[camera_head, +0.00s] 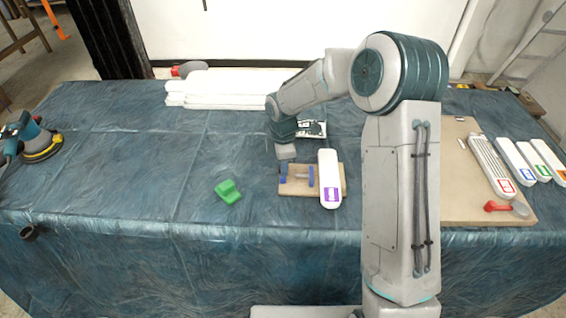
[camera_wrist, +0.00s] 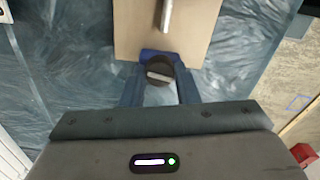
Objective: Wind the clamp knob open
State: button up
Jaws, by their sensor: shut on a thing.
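The clamp stands on a small wooden board (camera_head: 296,193) near the middle of the table; the board also shows in the wrist view (camera_wrist: 190,30). A blue clamp jaw (camera_head: 311,176) and a pale metal bar are visible on it. In the wrist view a dark round knob (camera_wrist: 152,72) with a light bar across it sits before a blue block (camera_wrist: 160,54). My gripper (camera_wrist: 159,80) has its two fingers on either side of this knob, shut on it. In the head view my gripper (camera_head: 284,168) is at the board's left end, and the knob cannot be made out.
A white long piece with a purple label (camera_head: 330,180) lies over the board's right end. A green block (camera_head: 228,191) lies left of the board. White slabs (camera_head: 220,88) lie at the back. Several labelled white pieces and a red-handled tool (camera_head: 497,206) are at right.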

jog(key=o, duration=1)
notch_tip(320, 180, up, 14)
jog(key=shift+f, duration=0.1)
dwell(0.4)
jog(key=s+d+r+m+t, duration=0.1)
jog(key=s+d+m, duration=0.4)
jog(key=s, duration=0.3)
jog(key=s+d+r+m+t, duration=0.1)
jog(key=s+d+m, duration=0.4)
jog(key=s+m, duration=0.3)
jog(key=s+d+r+m, duration=0.1)
jog(key=s+d+m, duration=0.4)
jog(key=s+m, duration=0.2)
jog(key=shift+s+d+r+t, duration=0.15)
jog(key=shift+s+t, duration=0.05)
jog(key=shift+s, duration=0.45)
jog(key=shift+s+d+r+t, duration=0.1)
jog(key=shift+s+t, duration=0.1)
jog(key=shift+s, duration=0.4)
